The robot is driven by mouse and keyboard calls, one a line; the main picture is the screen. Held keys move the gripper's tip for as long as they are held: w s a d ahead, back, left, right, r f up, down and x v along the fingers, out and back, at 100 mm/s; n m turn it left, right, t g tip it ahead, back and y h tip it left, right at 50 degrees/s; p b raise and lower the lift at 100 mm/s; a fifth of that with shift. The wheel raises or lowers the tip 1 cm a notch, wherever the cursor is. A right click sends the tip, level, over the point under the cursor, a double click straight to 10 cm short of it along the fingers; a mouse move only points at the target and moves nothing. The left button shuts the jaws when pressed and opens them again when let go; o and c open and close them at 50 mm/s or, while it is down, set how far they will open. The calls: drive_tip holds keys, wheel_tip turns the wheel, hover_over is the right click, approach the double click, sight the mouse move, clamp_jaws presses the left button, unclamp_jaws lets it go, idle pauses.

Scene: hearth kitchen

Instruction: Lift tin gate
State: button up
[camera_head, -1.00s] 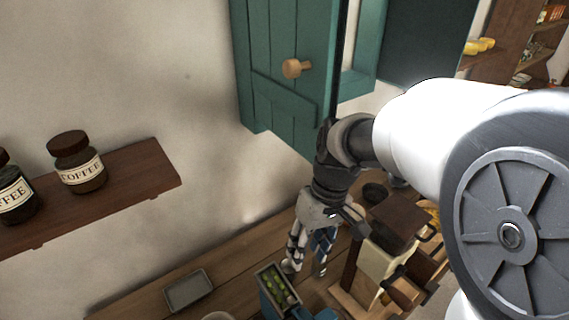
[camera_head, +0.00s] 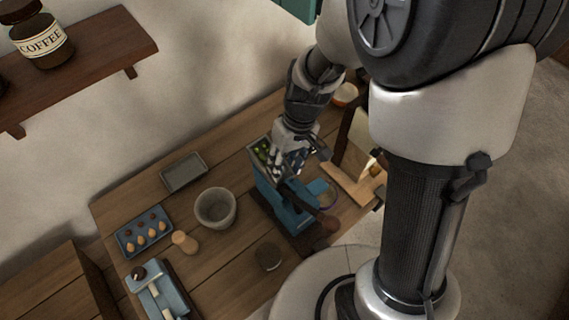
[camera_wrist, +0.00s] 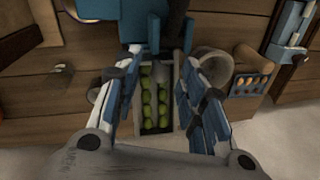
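A narrow grey tin (camera_head: 257,143) with green olive-like pieces stands on the table beside a blue lever device (camera_head: 292,208). In the wrist view the tin (camera_wrist: 179,112) lies between my fingers, its green pieces in two rows. A small grey piece at the tin's far end (camera_wrist: 145,74) may be the gate; I cannot tell for certain. My gripper (camera_head: 285,160) is over the tin and partly hides it. In the wrist view my gripper (camera_wrist: 161,62) is open, with one blue-and-white finger on each side of the tin. Contact cannot be judged.
A grey bowl (camera_head: 216,208), an empty grey tray (camera_head: 184,172), a blue tray of brown pieces (camera_head: 130,236) and a wooden peg (camera_head: 184,242) stand left. A wooden stand (camera_head: 352,172) is close on the right. A dark cup (camera_head: 268,257) is in front.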

drive_tip(key=shift+f, duration=0.3)
drive_tip(key=shift+c, duration=0.5)
clamp_jaws()
drive_tip(key=shift+r, duration=0.1)
